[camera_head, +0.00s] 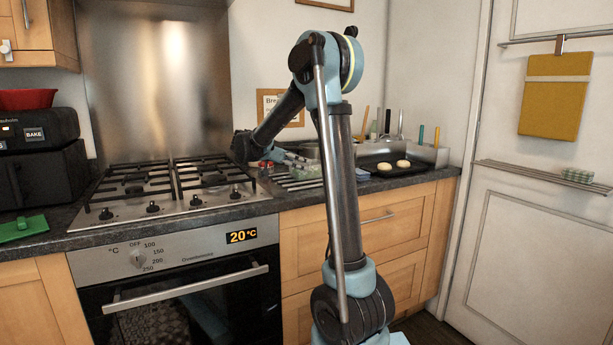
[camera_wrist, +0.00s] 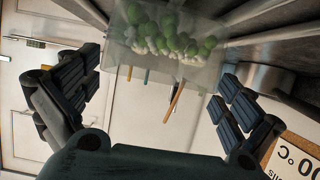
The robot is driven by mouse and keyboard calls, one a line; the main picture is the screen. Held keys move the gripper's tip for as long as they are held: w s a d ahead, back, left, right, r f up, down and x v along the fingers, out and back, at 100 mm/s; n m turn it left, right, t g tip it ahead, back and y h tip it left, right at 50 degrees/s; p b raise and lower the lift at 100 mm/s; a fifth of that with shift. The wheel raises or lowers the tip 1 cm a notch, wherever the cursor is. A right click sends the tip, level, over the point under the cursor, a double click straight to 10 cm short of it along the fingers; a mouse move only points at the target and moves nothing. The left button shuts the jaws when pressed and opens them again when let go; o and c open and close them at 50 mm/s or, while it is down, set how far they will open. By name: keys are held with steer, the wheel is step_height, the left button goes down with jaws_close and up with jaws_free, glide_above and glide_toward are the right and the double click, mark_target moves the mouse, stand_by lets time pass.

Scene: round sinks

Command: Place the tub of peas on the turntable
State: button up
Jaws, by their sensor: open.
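In the wrist view a clear tub with green, pea-like balls and some white bits (camera_wrist: 168,42) is at the top middle, just past the fingertips. My gripper (camera_wrist: 158,92) is open, its dark padded fingers apart to the left and right, with nothing between them. In the head view my arm reaches down to the counter right of the hob, and my gripper (camera_head: 288,156) is low there, partly hidden. I cannot make out a turntable in either view.
The gas hob (camera_head: 165,190) is left of my gripper. A dark tray with two pale round pieces (camera_head: 390,168) lies to the right, by upright utensils (camera_head: 387,122). Small red items (camera_head: 264,164) sit close to my gripper. A wall stands behind the counter.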

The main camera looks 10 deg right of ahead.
steer(key=x, duration=0.3)
steer(key=shift+d+f, duration=0.15)
steer(key=shift+d, duration=0.15)
steer(key=shift+c, duration=0.2)
steer(key=c, duration=1.4)
step_height(320, 180, up, 10)
